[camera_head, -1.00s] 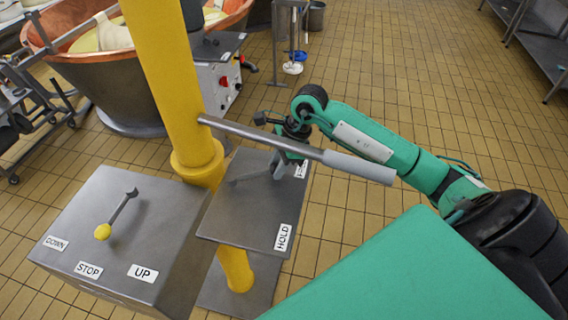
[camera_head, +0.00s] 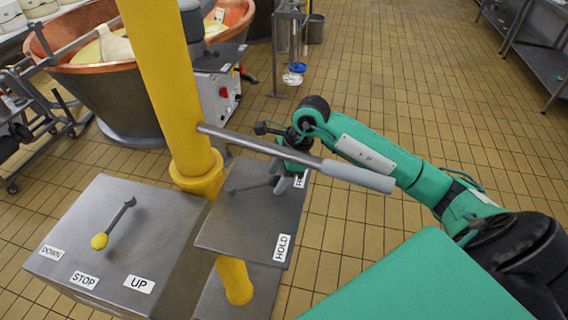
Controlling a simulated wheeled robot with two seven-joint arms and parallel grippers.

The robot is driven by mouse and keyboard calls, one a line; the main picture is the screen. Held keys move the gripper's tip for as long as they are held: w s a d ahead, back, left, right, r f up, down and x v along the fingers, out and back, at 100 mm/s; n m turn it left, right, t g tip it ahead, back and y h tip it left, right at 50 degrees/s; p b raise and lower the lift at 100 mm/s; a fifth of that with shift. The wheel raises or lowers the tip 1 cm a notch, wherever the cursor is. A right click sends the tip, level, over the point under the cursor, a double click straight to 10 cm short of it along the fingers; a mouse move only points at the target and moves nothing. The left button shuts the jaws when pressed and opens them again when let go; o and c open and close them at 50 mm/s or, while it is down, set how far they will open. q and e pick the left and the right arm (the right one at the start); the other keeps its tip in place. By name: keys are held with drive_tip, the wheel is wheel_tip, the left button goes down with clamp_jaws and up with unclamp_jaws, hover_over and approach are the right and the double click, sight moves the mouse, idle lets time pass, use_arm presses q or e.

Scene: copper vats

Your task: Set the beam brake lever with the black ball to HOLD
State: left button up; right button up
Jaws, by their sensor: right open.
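The dark beam brake lever (camera_head: 250,187) lies over the grey plate beside the yellow post. Its black ball (camera_head: 275,181) points right, toward a white label (camera_head: 300,180) mostly hidden by my gripper. The HOLD label (camera_head: 282,248) is at the plate's near right corner, away from the ball. My right gripper (camera_head: 284,173) hangs over the plate's far right part, close to the ball. It is open, with its fingers partly hidden behind the grey bar. I cannot tell whether they touch or surround the ball. My left gripper is not in view.
A long bar with a grey handle (camera_head: 358,176) crosses above the plate, in front of my right gripper. The yellow post (camera_head: 170,90) stands to its left. A grey box (camera_head: 160,215) carries a yellow-ball lever (camera_head: 99,241) and DOWN, STOP and UP labels. Copper vats stand behind.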

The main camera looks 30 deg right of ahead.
drive_tip(key=b+v, duration=0.3)
drive_tip(key=v, duration=1)
drive_tip(key=shift+r, duration=0.2)
drive_tip(key=shift+d, duration=0.1)
